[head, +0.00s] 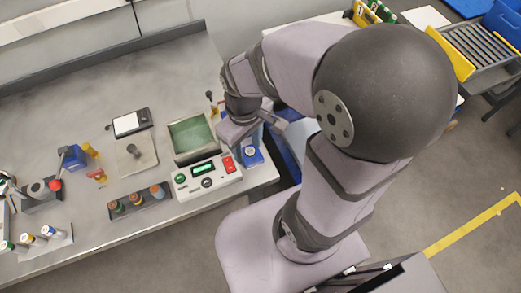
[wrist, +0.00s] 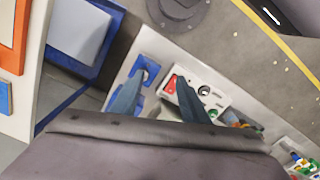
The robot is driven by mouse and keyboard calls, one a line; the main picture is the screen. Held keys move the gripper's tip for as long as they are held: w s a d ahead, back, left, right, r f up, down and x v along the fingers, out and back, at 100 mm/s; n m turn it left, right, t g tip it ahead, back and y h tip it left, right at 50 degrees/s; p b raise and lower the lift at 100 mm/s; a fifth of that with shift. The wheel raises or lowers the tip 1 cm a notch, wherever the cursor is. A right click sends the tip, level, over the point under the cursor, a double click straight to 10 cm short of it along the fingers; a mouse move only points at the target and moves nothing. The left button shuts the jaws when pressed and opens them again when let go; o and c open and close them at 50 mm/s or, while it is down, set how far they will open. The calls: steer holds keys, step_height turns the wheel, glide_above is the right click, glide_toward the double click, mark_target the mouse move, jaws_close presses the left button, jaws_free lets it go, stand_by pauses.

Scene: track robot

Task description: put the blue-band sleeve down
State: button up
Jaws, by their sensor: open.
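A small cylinder with a blue top or band (head: 47,231), which may be the blue-band sleeve, stands at the lower left of the head view beside similar cylinders with yellow and green marks. My gripper (head: 246,132) is at the right end of the bench, above a blue block (head: 254,157). In the wrist view my gripper (wrist: 160,80) has its two fingers spread apart, with no object visible between them. The blue block (wrist: 150,68) with a notch or round opening lies just beyond the fingers. I cannot tell whether a sleeve sits in it.
A white control box (head: 207,179) with a red switch stands close beside the gripper. A green-lined tray (head: 188,137) is behind it. A dark rack (head: 138,202) of several cylinders and a grey plate (head: 134,157) lie left. The bench's back left is bare.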

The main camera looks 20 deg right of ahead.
steer(key=s+d+m, duration=0.1)
steer(key=m, duration=0.1)
steer(key=s+d+m, duration=0.1)
steer(key=m, duration=0.1)
steer(key=shift+s+d+f+m, duration=0.25)
steer(key=shift+d+f+m, duration=0.05)
steer(key=shift+d+f, duration=0.1)
stand_by(0.9)
